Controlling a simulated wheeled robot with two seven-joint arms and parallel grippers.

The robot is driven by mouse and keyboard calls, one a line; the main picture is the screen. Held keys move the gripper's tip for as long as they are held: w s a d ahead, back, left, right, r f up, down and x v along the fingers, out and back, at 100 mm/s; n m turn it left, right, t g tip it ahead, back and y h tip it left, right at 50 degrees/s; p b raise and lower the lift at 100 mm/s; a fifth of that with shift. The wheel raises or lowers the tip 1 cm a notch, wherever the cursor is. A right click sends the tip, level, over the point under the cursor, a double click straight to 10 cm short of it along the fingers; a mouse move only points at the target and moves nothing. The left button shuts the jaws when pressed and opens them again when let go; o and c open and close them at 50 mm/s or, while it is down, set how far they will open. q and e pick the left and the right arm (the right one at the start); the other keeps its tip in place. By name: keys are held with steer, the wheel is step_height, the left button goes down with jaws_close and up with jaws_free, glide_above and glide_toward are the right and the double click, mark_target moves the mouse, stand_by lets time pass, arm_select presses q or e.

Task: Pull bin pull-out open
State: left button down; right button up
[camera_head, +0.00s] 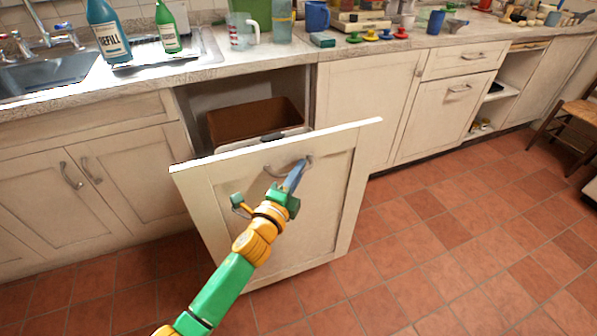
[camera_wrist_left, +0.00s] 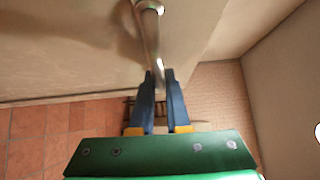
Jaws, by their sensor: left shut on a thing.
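The bin pull-out (camera_head: 290,210) is a cream panelled front that stands out from the cabinet run, with a gap behind it. A brown bin (camera_head: 256,118) shows in the opening behind the front, its lower part hidden. The curved metal handle (camera_head: 275,172) is near the top of the front; it also shows in the left wrist view (camera_wrist_left: 150,28). My left gripper (camera_head: 299,168) is at the handle, its blue fingers (camera_wrist_left: 160,78) shut on it. My right gripper is not in view.
The worktop above holds a teal bottle (camera_head: 108,35), a green bottle (camera_head: 167,28), a blue mug (camera_head: 317,15) and several small items. A sink (camera_head: 45,75) is at the left. The tiled floor (camera_head: 440,250) is clear to the right; a wooden chair (camera_head: 578,120) stands at the far right.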

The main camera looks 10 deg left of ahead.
arm_select(q)
steer(key=c, duration=0.9)
jaws_free()
steer(key=s, duration=0.3)
steer(key=s+a, duration=0.1)
steer(key=s, duration=0.3)
steer(key=shift+a, duration=0.15)
